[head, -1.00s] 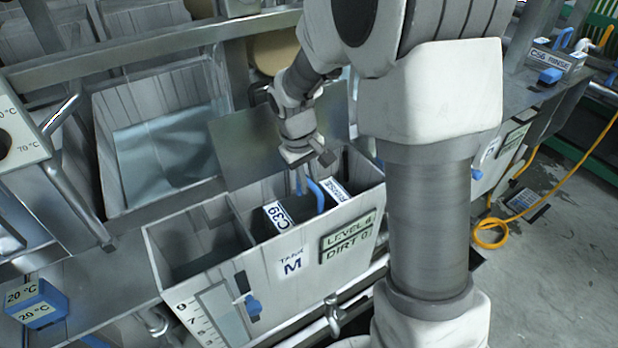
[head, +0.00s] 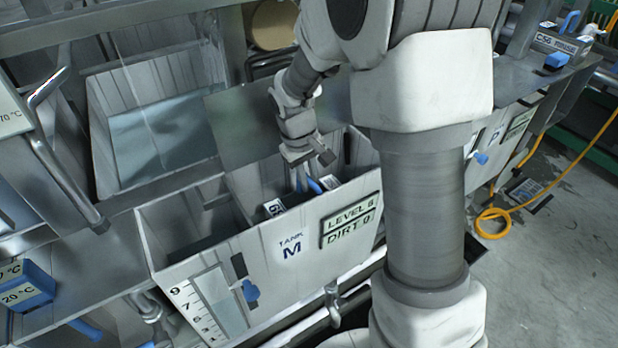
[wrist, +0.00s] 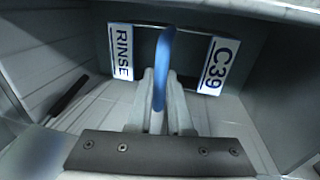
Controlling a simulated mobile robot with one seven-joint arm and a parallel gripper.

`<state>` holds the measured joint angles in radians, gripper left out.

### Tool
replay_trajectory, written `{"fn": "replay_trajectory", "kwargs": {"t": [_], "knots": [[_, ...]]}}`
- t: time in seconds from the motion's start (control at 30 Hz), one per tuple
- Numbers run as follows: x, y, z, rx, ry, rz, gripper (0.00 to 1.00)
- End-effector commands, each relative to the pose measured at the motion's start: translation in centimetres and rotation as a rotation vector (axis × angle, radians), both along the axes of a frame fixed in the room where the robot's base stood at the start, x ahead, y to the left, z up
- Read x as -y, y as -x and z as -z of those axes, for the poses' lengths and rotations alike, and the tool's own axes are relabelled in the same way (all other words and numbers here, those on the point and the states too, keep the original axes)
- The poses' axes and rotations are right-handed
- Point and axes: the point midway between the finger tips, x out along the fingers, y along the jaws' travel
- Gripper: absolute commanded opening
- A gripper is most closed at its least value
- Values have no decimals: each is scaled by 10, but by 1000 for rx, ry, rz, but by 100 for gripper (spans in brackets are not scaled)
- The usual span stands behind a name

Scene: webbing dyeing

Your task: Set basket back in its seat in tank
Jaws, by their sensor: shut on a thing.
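The basket shows by its white C39 label (head: 274,207) and RINSE label (head: 330,182), with a blue handle (head: 314,186) between them. It is inside the right compartment of tank M (head: 270,258); the front wall hides its lower part. My gripper (head: 303,186) is above that compartment, shut on the handle. In the wrist view the two fingers hold the blue handle (wrist: 163,65) between the RINSE label (wrist: 122,52) and the C39 label (wrist: 217,66). The seat is hidden, so I cannot tell whether the basket touches it.
A divider splits tank M, and its left compartment (head: 190,222) has no basket showing. A grey upright panel (head: 238,128) stands behind the tank. A larger open tank with liquid (head: 160,140) is at the back left. A metal pipe (head: 62,165) stands at the left.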

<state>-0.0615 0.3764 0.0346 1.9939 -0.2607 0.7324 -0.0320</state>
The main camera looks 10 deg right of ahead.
Motion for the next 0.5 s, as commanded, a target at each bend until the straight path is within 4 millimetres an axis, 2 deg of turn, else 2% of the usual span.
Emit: {"fn": "replay_trajectory", "kwargs": {"t": [0.03, 0.2, 0.5], "knots": [[0, 0, -1, 1, 0, 0, 23], [0, 0, -1, 1, 0, 0, 53], [0, 0, -1, 0, 0, 0, 53]]}}
